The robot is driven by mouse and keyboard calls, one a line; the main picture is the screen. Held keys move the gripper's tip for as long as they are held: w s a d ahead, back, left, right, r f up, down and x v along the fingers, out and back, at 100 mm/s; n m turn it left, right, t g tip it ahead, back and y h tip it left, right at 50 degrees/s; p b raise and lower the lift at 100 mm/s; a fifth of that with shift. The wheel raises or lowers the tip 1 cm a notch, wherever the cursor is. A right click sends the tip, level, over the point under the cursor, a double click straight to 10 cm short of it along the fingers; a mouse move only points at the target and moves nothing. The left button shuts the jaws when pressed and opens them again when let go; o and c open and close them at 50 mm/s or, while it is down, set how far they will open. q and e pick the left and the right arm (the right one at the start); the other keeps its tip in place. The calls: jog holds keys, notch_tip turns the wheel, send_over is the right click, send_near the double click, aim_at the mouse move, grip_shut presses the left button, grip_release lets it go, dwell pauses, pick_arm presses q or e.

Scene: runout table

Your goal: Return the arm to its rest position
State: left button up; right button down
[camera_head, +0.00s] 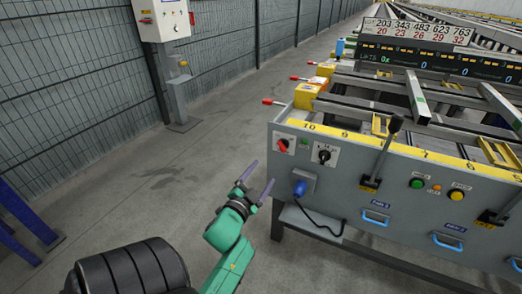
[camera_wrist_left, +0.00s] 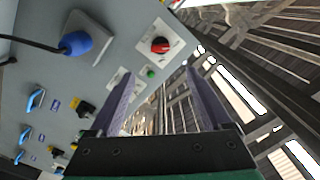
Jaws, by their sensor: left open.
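My left arm is green and comes in at the bottom of the head view. Its gripper (camera_head: 259,179) has two purple-grey fingers spread apart with nothing between them. It is to the left of the grey runout table's front panel (camera_head: 342,190), over the floor. In the left wrist view the open fingers (camera_wrist_left: 160,90) point toward the panel corner and the table's rails. The red rotary switch (camera_wrist_left: 160,45) shows there, and also in the head view (camera_head: 283,145). My right gripper is not in view.
A blue plug (camera_head: 300,188) with a black cable sticks out of the panel near my left gripper. A black lever (camera_head: 383,150) rises from the panel. A wire fence (camera_head: 80,80) and a grey control box (camera_head: 162,18) stand at the left. The floor between is clear.

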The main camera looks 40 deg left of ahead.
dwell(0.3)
pick_arm(q)
jog(key=s+d+f+n+g+h+p, duration=0.1)
jog(key=s+d+f+g+h+p, duration=0.2)
jog(key=f, duration=0.5)
jog(key=s+d+f+g+p, duration=0.2)
jog(key=d+f+p, duration=0.25)
jog(key=f, duration=0.25)
jog(key=s+d+f+n+g+h+p, duration=0.1)
jog(key=s+d+f+g+h+p, duration=0.15)
jog(key=f+p, duration=0.4)
jog(key=s+d+f+g+p, duration=0.1)
jog(key=s+f+g, duration=0.3)
jog(key=s, duration=0.8)
jog(key=s+d+f+g+p, duration=0.2)
jog(key=s+f+g+p, duration=0.2)
jog(key=s, duration=0.8)
notch_tip(320, 180, down, 2)
jog(key=shift+s+d+f+n, duration=0.1)
jog(key=shift+s+d+n, duration=0.05)
jog(key=shift+s+n, duration=0.2)
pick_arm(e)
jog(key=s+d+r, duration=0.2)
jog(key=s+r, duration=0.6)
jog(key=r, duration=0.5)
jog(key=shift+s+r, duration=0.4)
pick_arm(q)
jog(key=shift+g, duration=0.25)
